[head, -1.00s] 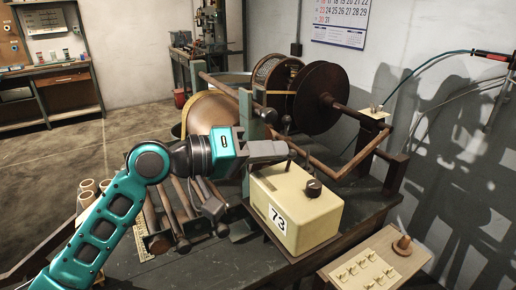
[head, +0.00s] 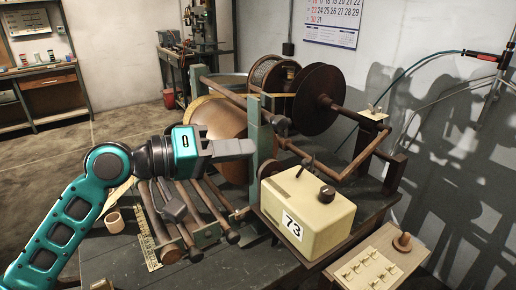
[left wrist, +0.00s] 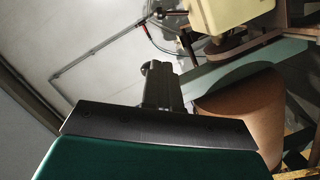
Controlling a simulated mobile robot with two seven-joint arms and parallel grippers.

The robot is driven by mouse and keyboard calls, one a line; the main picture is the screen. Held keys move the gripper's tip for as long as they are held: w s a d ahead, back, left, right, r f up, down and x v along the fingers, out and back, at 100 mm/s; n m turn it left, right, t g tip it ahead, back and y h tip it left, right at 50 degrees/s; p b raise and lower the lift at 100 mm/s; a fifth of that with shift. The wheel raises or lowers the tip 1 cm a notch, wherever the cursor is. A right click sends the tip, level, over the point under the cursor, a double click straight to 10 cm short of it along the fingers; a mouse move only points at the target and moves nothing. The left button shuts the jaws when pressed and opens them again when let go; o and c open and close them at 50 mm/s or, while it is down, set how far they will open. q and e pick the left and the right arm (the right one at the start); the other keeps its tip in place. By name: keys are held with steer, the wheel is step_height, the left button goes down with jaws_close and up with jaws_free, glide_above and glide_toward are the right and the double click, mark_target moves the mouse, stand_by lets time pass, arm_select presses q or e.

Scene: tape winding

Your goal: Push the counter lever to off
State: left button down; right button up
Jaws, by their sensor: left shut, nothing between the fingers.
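The counter is a cream box (head: 318,212) with a "73" label on its front, standing on the bench. A thin dark lever (head: 306,166) rises from its top, tilted, left of a dark round knob (head: 327,194). I see no readable on or off mark. My left gripper (head: 250,147) is shut and empty, up and to the left of the counter, apart from the lever. In the left wrist view the shut fingers (left wrist: 160,84) point away, and part of the cream box (left wrist: 228,12) shows at the top. My right gripper is not in view.
A green post (head: 255,135) and a large tan drum (head: 218,118) stand behind my left gripper. Dark rollers (head: 210,208) lie on the bench to the left. A panel with several small switches (head: 370,265) is at the front right. Dark reels (head: 322,92) stand behind.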

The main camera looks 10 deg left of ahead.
arm_select(q)
steer(key=shift+b+v, duration=0.45)
steer(key=shift+v, duration=2.3)
